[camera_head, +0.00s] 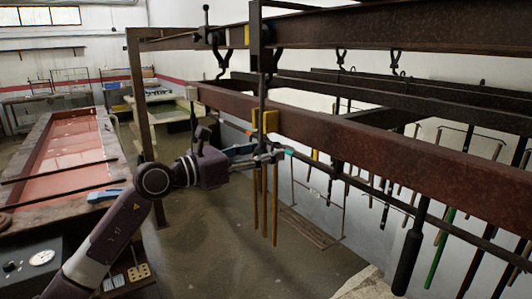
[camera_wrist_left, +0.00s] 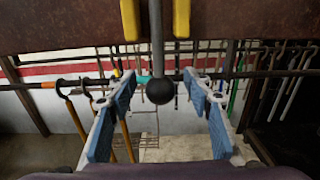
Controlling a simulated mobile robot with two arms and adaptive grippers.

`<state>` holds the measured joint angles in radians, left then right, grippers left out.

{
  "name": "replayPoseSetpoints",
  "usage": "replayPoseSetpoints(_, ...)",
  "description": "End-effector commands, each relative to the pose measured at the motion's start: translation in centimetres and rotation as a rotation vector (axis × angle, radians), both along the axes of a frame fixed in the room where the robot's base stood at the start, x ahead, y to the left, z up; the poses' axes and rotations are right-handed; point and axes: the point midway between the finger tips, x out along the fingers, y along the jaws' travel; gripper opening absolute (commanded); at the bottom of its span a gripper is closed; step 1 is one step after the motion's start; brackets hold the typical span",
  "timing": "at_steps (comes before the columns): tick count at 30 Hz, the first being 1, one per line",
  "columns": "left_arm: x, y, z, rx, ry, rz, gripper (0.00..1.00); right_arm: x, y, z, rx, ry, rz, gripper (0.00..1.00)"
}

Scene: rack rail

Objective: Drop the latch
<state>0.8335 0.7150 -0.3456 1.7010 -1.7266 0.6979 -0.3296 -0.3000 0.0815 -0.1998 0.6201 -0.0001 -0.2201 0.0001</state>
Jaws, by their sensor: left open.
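The latch looks like a grey vertical rod (camera_wrist_left: 157,40) ending in a black ball knob (camera_wrist_left: 160,92), in the middle of the left wrist view. It hangs between two yellow brackets (camera_wrist_left: 181,18) on the rusty rail. In the head view the rod (camera_head: 262,85) comes down past the upper beam to the yellow bracket (camera_head: 265,121); I cannot make out the knob there. My left gripper (camera_head: 262,154) is open just below the rail. In the left wrist view its blue-padded fingers stand on both sides of the knob, with visible gaps. My right gripper is not in view.
The lower rusty rail (camera_head: 370,148) runs close above my left gripper, with another beam (camera_head: 400,26) higher up. Rods with wooden-coloured handles (camera_head: 264,205) hang near the gripper. More tools (camera_head: 408,262) hang at right. A red-topped bench (camera_head: 70,145) stands at left.

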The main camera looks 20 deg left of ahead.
Motion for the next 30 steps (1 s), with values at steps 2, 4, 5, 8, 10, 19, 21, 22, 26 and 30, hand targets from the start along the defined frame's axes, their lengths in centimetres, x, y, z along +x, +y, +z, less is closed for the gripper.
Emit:
replayPoseSetpoints(2,-0.7,0.7,-0.4,0.004,0.000,0.002,0.46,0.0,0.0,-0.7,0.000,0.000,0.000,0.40)
replayPoseSetpoints(4,-1.3,1.2,-0.4,0.004,0.000,0.002,0.46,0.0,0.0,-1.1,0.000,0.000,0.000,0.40)
replayPoseSetpoints(5,-1.6,1.5,-0.4,0.004,0.000,0.002,0.46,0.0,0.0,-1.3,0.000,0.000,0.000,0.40)
replayPoseSetpoints(8,-2.5,2.3,-0.5,0.003,0.000,0.002,0.46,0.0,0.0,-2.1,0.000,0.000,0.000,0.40)
replayPoseSetpoints(10,-3.2,2.8,-0.4,0.004,-0.002,0.002,0.46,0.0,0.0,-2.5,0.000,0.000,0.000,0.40)
replayPoseSetpoints(19,-5.0,4.2,-0.2,0.001,0.002,0.000,0.46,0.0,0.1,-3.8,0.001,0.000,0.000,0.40)
replayPoseSetpoints(21,-5.0,4.2,-0.1,0.001,0.001,0.000,0.46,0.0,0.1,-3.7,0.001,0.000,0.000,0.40)
replayPoseSetpoints(22,-5.0,4.2,-0.1,0.001,0.001,0.000,0.46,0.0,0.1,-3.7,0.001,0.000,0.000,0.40)
replayPoseSetpoints(26,-5.0,4.2,0.0,0.001,0.001,0.000,0.46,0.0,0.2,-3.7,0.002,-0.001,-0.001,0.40)
replayPoseSetpoints(30,-5.0,4.2,0.0,0.000,0.001,0.000,0.46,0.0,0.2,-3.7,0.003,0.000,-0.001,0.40)
